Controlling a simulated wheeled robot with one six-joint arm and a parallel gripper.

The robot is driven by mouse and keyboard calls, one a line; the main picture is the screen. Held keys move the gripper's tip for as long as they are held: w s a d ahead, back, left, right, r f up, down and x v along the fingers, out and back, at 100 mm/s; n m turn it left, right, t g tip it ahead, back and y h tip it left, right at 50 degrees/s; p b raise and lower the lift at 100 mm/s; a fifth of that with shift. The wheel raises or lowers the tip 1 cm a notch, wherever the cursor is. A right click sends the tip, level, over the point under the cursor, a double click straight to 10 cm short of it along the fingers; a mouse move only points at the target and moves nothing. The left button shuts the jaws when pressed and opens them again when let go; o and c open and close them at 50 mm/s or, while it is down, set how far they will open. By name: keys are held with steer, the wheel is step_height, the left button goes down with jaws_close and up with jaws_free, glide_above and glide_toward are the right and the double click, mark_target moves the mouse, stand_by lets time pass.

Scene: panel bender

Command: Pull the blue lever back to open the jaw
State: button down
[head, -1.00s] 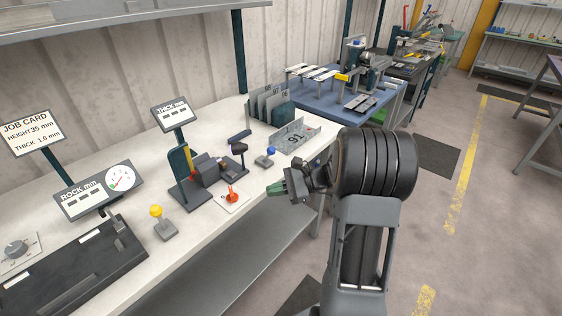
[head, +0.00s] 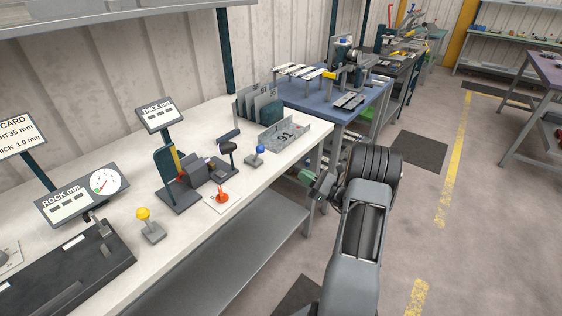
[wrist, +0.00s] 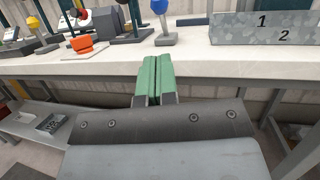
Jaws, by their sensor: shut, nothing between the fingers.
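I cannot tell which jaw the lever works.
The grey tray (head: 283,136) lies right of the lever. A lower shelf (head: 230,262) runs under the bench. Floor to the right is open.

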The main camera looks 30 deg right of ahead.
steer(key=p, duration=0.3)
glide_toward(258, 154)
steer(key=w+a+r, duration=0.1)
steer(key=w+r, duration=0.1)
steer(key=w+a+r, duration=0.1)
steer(key=w, duration=0.1)
steer(key=shift+a+r, duration=0.2)
steer(key=shift+r, duration=0.2)
steer(key=shift+d, duration=0.1)
